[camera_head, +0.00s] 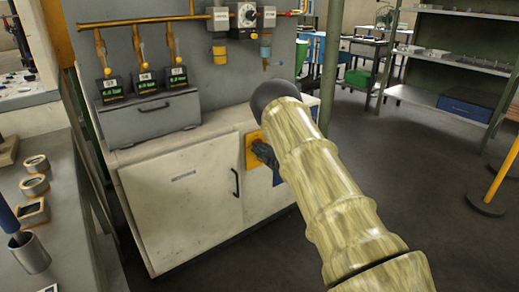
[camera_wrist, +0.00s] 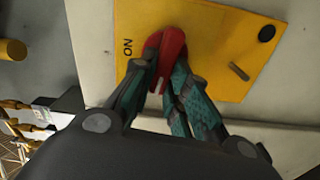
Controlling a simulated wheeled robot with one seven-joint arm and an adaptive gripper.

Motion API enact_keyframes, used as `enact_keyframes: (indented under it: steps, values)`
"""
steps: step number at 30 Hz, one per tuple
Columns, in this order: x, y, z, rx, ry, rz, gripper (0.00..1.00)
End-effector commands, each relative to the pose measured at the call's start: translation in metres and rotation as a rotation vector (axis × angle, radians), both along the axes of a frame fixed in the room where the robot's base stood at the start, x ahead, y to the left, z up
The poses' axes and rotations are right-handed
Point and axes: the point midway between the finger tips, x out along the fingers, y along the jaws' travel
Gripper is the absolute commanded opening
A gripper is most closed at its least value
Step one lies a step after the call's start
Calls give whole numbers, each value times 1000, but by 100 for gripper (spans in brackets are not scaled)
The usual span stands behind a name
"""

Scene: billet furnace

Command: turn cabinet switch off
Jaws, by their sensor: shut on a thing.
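My gripper (camera_wrist: 164,84) is shut on the red knob, one finger on each side. In the head view the yellow plate (camera_head: 252,152) shows on the front of the white cabinet (camera_head: 190,205). My gripper (camera_head: 262,150) is there against it, partly hidden by my arm, and the knob is hidden.
A black handle (camera_head: 236,183) is on the cabinet door left of the plate. A grey box (camera_head: 148,115) with several gauges stands on top. A green post (camera_head: 331,65) stands behind my arm. A workbench (camera_head: 50,220) is at the left. Open floor (camera_head: 420,180) lies at the right.

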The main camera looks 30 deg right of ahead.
Motion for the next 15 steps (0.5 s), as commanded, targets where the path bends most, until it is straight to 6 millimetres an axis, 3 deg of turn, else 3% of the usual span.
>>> enact_keyframes:
  steps: [15]
  values:
    - [-1,1,-5,-148,-9,1,0]
